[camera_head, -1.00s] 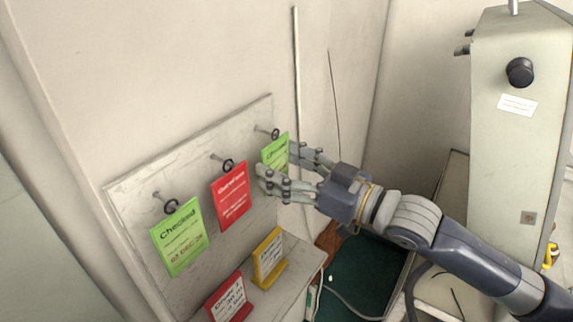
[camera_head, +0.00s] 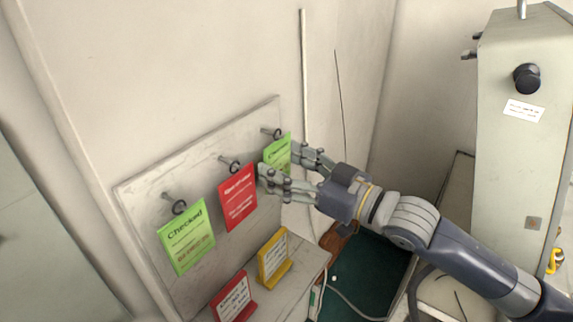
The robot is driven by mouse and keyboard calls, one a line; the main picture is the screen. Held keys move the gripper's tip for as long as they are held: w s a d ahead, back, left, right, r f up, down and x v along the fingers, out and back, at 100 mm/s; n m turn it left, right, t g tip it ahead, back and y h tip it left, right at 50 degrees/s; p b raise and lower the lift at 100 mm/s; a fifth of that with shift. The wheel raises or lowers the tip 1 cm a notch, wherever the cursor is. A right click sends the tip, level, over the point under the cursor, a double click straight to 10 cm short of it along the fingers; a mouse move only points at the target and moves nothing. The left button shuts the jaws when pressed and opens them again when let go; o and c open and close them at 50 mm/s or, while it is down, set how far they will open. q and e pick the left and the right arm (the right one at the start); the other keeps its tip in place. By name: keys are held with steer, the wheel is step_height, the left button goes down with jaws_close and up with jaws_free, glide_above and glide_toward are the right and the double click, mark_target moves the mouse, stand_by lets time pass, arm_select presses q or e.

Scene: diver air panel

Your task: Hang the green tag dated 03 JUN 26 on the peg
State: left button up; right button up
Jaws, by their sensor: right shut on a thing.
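A green "Checked" tag (camera_head: 276,151) is at the right end of the grey board; its date is hidden or too small to read. My right gripper (camera_head: 281,160) is shut on it, its fingers covering the tag's right and lower parts. The tag's dark ring (camera_head: 278,134) is at the tip of the right peg (camera_head: 267,131). I cannot tell whether the peg passes through the ring. Another green tag (camera_head: 187,238) hangs at the left peg (camera_head: 167,197), its date too blurred to read. My left gripper is not in view.
A red tag (camera_head: 238,196) hangs at the middle peg (camera_head: 224,158), close beside my right fingers. Red (camera_head: 234,298) and yellow (camera_head: 273,257) cards stand on the ledge (camera_head: 303,268) below the board. A grey cabinet (camera_head: 520,160) stands at the right.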

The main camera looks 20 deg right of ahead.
steer(key=shift+f, duration=0.3)
stand_by(0.5)
steer(key=o, duration=1)
steer(key=shift+c, duration=0.2)
steer(key=shift+v, duration=1.75)
steer(key=v, duration=0.8)
steer(key=shift+s+d, duration=0.1)
steer(key=shift+s, duration=0.1)
